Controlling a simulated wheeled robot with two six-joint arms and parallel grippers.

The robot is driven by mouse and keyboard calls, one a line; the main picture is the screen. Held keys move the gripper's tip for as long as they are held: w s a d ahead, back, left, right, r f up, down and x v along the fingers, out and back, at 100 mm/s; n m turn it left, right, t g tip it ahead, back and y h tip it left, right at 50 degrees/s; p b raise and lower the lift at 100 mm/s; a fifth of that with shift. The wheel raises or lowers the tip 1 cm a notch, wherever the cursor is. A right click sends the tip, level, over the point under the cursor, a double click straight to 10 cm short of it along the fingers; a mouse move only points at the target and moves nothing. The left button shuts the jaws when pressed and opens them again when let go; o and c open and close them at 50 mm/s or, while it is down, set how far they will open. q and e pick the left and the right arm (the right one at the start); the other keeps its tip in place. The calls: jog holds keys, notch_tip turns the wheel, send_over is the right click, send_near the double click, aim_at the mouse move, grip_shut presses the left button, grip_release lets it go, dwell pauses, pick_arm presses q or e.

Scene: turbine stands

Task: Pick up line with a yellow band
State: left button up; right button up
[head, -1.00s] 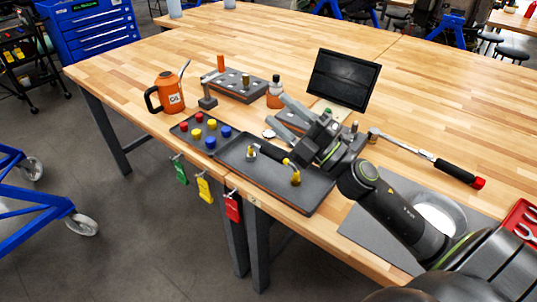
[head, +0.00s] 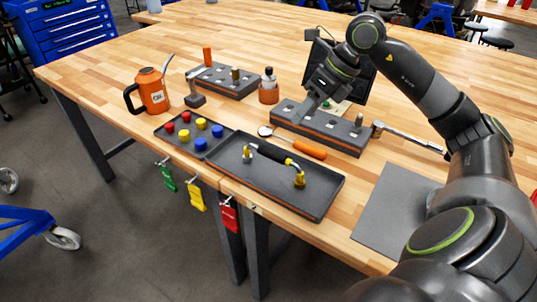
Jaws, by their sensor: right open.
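The line (head: 270,152) is a black hose with brass end fittings. It lies in the dark tray (head: 318,208) at the table's front edge. A yellow band (head: 291,163) shows near its right end. My right gripper (head: 312,105) is open and points down over the grey block with holes, behind the tray and apart from the line. Whether its fingertips touch the block is hard to tell. My left gripper is out of view.
An orange-handled tool (head: 303,148) lies between tray and grey block (head: 340,137). A tray of coloured caps (head: 168,139), an orange oil can (head: 153,92) and a small bottle (head: 268,88) stand left. A wrench (head: 408,137) and grey mat (head: 388,215) lie right.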

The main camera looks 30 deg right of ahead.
jog(key=d, duration=0.1)
jog(key=p, duration=0.3)
send_near(276, 152)
jog(key=shift+h, duration=0.3)
jog(key=x, duration=0.6)
jog(key=shift+s+f, duration=0.1)
jog(key=shift+s, duration=0.1)
jog(key=shift+w+a+f+p, duration=0.25)
jog(key=shift+a+f+p, duration=0.1)
jog(key=shift+f+p, duration=0.15)
jog(key=p+x, duration=0.1)
jog(key=x, duration=0.2)
jog(key=shift+w+a, duration=0.1)
jog(key=shift+w, duration=0.05)
jog(key=shift+w+f, duration=0.1)
jog(key=shift+f, duration=0.3)
grip_shut()
